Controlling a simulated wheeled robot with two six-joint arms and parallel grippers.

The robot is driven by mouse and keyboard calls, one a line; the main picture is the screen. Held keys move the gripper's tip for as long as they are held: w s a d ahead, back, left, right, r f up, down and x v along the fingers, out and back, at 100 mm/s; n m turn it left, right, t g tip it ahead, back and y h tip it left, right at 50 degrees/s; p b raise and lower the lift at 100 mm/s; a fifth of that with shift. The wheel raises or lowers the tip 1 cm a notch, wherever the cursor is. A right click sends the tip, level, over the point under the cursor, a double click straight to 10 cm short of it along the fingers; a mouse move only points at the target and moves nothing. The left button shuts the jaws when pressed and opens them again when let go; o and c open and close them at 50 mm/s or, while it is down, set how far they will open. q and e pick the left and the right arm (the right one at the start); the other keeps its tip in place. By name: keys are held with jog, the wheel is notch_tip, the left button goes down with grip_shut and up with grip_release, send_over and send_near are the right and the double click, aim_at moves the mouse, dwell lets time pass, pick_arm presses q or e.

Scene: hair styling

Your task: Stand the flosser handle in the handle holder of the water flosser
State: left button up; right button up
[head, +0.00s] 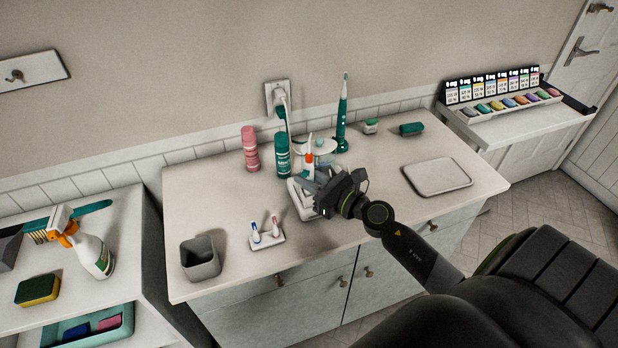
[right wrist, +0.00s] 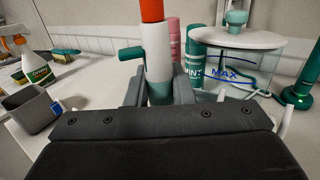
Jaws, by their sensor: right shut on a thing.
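The flosser handle (head: 308,162) is white with an orange-red part near its top. In the right wrist view the flosser handle (right wrist: 158,45) stands upright between my fingers, with a teal piece on its left side. My right gripper (head: 318,185) is shut on it, close over the water flosser (head: 302,205). The clear reservoir (right wrist: 245,65) marked MAX is just right of the handle in the wrist view. The handle's lower end and the handle holder are hidden by my gripper, so I cannot tell whether they touch. My left gripper is not in view.
A teal can (head: 282,155) and pink bottle (head: 250,148) stand behind. A teal electric toothbrush (head: 343,115) stands at back right. A small brush-head stand (head: 267,240) and grey cup (head: 200,258) are at front left. A pale tray (head: 438,176) lies right, with bare counter between.

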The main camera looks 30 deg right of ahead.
jog(key=shift+f+b, duration=0.75)
jog(key=shift+f, duration=0.05)
dwell(1.1)
jog(key=o, duration=0.9)
jog(key=shift+c, duration=0.2)
jog(key=b+v, duration=1.2)
jog(key=v, duration=0.5)
jog(key=shift+s, duration=0.2)
